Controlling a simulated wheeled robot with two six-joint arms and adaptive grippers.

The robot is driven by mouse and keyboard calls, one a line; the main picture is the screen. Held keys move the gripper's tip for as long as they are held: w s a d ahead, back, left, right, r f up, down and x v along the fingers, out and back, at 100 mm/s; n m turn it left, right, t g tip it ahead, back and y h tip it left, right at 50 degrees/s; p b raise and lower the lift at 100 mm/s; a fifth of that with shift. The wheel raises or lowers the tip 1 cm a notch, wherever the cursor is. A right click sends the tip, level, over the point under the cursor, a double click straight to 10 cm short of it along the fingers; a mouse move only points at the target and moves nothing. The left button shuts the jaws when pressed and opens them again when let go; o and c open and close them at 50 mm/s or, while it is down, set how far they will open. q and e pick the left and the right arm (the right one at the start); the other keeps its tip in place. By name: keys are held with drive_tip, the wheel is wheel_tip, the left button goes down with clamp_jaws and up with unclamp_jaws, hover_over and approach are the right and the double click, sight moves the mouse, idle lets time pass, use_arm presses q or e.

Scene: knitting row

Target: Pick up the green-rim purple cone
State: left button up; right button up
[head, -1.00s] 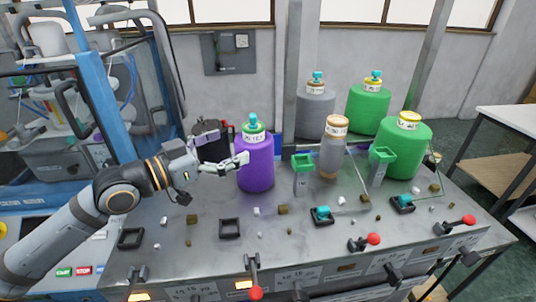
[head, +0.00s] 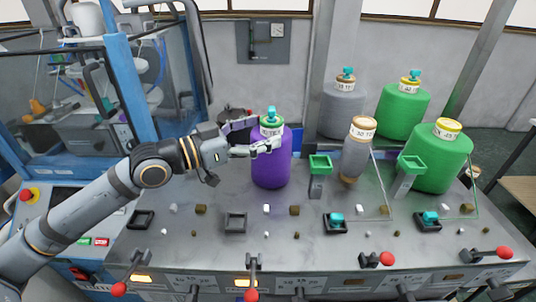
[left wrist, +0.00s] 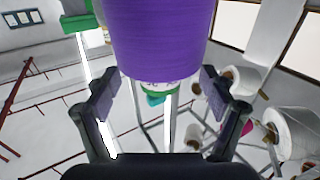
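The purple cone (head: 270,168) with a green rim and a teal top stands upright at the back of the grey machine table. My left gripper (head: 264,136) comes in from the left at the height of the cone's top. One finger crosses in front of the cone's upper part and the other lies farther back. In the left wrist view, the cone (left wrist: 160,40) fills the upper middle, and the fingers of my open left gripper (left wrist: 160,85) are spread to either side. I cannot tell whether they touch it. My right gripper is not in view.
A slim grey cone (head: 354,158), two green cones (head: 440,165) and a larger grey cone (head: 343,108) stand to the right. Green-topped posts (head: 320,163) are near the purple cone. Red-knobbed levers (head: 387,258) line the front edge. A blue frame (head: 125,90) stands at the left.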

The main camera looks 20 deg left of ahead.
use_arm(q)
drive_tip(key=shift+w+d, duration=0.1)
drive_tip(key=shift+w, duration=0.05)
drive_tip(key=shift+c, duration=1.1)
drive_tip(key=shift+w+d+f, duration=0.1)
drive_tip(key=shift+d, duration=0.1)
drive_tip(key=shift+c, duration=2.5)
drive_tip(key=c, duration=0.3)
drive_tip(key=r+p, duration=0.6)
drive_tip(key=r, duration=0.3)
drive_tip(key=r+p, duration=0.7)
drive_tip(key=r, duration=0.2)
drive_tip(key=shift+w+d, duration=0.15)
drive_tip(key=shift+w, duration=0.05)
drive_tip(key=shift+c, duration=0.2)
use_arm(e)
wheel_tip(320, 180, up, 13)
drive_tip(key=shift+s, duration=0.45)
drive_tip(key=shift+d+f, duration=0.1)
